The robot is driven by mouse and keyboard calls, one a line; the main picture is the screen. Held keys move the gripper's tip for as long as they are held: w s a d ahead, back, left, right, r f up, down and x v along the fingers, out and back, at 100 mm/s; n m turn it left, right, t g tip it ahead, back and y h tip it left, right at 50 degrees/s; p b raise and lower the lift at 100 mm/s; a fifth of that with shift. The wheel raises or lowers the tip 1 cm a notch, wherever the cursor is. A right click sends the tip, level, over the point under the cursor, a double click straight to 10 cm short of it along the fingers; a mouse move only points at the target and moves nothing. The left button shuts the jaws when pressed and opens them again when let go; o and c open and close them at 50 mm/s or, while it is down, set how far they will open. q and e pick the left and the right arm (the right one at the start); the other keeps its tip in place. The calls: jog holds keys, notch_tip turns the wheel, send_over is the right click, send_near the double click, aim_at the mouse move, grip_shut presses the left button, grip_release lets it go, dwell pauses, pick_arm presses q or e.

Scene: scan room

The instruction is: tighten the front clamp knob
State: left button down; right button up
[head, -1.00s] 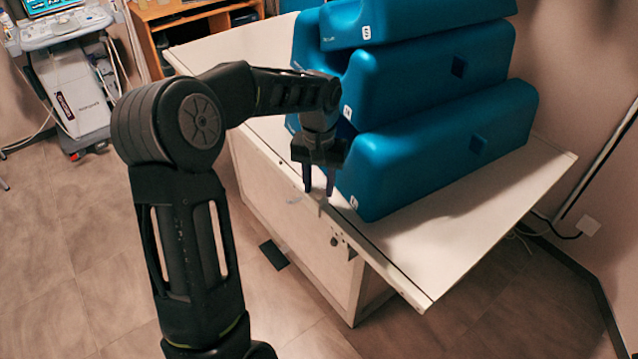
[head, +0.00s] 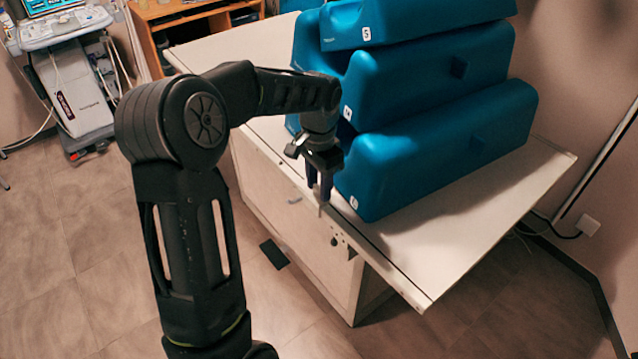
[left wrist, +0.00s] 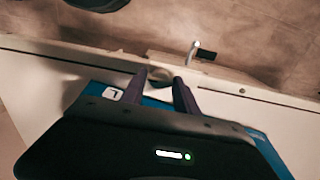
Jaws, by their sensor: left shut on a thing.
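My left gripper (head: 319,197) points down at the front edge of the white table. Its dark purple fingers are shut on the front clamp knob, which is mostly hidden by the fingers in the head view. A thin pale upright piece (head: 320,211) shows just below the fingertips. My right gripper is in neither view.
Stacked blue foam wedges (head: 430,145) stand on the white table (head: 455,235), close beside the gripper. A small pale lever (left wrist: 193,50) sticks out from the table side. An ultrasound cart (head: 70,90) and a wooden shelf (head: 160,12) stand behind. The floor at left is clear.

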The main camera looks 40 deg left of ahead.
aim_at(319, 188)
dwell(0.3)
pick_arm(q)
jog(key=c, duration=0.9)
grip_release()
notch_tip(319, 188, up, 8)
jog(key=shift+f+b, duration=0.1)
jog(key=shift+b, duration=0.3)
